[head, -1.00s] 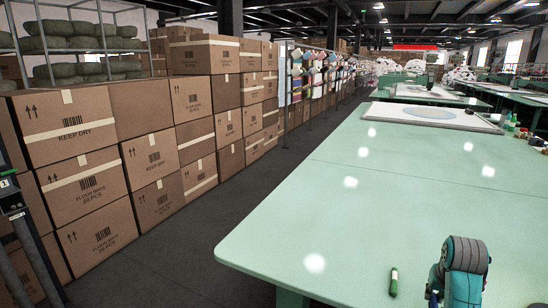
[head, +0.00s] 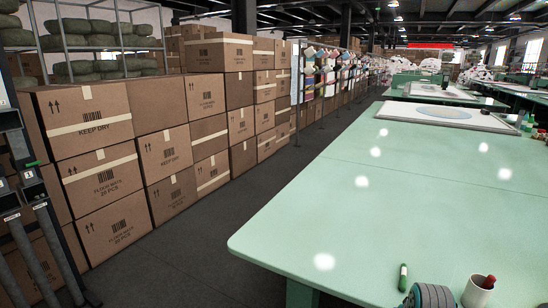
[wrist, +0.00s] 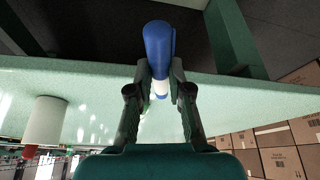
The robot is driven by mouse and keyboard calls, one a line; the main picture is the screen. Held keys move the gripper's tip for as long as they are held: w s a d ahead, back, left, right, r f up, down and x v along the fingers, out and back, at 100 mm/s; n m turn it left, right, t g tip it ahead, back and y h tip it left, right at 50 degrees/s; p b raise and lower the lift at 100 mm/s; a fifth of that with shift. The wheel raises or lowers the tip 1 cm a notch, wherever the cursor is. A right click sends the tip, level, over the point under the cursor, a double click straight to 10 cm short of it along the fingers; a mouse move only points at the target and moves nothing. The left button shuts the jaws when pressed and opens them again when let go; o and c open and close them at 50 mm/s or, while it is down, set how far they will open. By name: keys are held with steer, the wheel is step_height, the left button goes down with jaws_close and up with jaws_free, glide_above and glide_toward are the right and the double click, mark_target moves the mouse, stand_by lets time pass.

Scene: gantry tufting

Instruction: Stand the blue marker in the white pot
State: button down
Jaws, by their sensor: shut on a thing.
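The blue marker (wrist: 159,48) is between the fingertips of my gripper (wrist: 160,85) in the wrist view, its blue end pointing away from the palm and a white band at the fingertips. The gripper is shut on it. The white pot (head: 476,292) stands on the green table at the bottom right of the head view, with a red item in it. The pot (wrist: 45,122) also shows left of my gripper in the wrist view, apart from it. In the head view only a rounded part of my arm shows, left of the pot; the fingers and blue marker are out of sight.
Most of the tabletop is clear. A white board (head: 450,115) lies at the far end. Stacked cartons (head: 100,175) line the left side.

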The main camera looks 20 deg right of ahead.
steer(key=w+a+f+n+y, duration=0.1)
steer(key=a+f+n, duration=0.1)
steer(key=a+f, duration=0.5)
steer(key=w+a+f+n, duration=0.2)
steer(key=a+f, duration=0.4)
steer(key=a, duration=0.7)
steer(key=w+a+f+n+t+y, duration=0.1)
steer(key=w+a+f+n, duration=0.1)
steer(key=a+f, duration=0.5)
steer(key=a+n, duration=0.1)
steer(key=a, duration=0.3)
steer(key=shift+f+y, duration=0.3)
steer(key=shift+w, duration=0.1)
